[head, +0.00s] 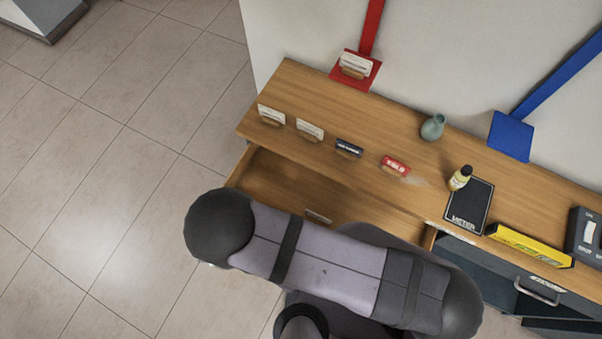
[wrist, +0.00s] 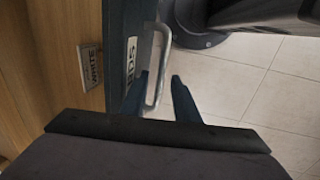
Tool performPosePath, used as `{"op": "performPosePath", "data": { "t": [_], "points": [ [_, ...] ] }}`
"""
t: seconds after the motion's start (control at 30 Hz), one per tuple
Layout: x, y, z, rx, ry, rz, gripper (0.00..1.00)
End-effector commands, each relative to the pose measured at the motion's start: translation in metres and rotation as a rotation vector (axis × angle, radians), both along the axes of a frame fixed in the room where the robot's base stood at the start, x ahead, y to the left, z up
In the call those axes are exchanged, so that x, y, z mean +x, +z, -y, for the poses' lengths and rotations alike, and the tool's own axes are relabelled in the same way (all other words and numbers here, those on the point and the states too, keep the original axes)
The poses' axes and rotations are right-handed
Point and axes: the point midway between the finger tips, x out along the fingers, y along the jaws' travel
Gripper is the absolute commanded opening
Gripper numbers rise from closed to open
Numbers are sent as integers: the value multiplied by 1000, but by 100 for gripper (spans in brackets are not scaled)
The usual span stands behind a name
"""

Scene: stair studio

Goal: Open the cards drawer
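The cards drawer stands pulled out, its bare wooden inside (head: 285,185) showing in the head view at the desk's left. My arm hides its front there. In the wrist view, its dark front (wrist: 126,50) bears partly visible letters ending in "DS", with a pale metal handle (wrist: 158,68). My gripper (wrist: 158,90) has its two dark fingers apart, with the handle between them. A gap shows between the handle and the right finger; I cannot tell whether the left finger touches. The head view does not show my gripper.
The desktop (head: 300,85) holds card stands, a vase (head: 433,127), a bottle (head: 460,178) and a yellow box (head: 530,245). Another dark drawer with a handle (head: 538,292) is right. Tiled floor (head: 90,180) is clear at left.

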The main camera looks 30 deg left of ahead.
Motion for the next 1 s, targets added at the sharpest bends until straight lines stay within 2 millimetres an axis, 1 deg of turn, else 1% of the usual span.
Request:
{"op": "performPosePath", "data": {
  "t": [0.27,0.47,0.63,0.9,1.0],
  "points": [
    [0,1,0,0,0,0,28],
    [-2,10,-1,3,2,0,28],
    [-5,26,0,2,1,-1,28],
    [-11,59,-1,3,2,0,28],
    [-12,67,0,1,0,0,28]
  ]
}}
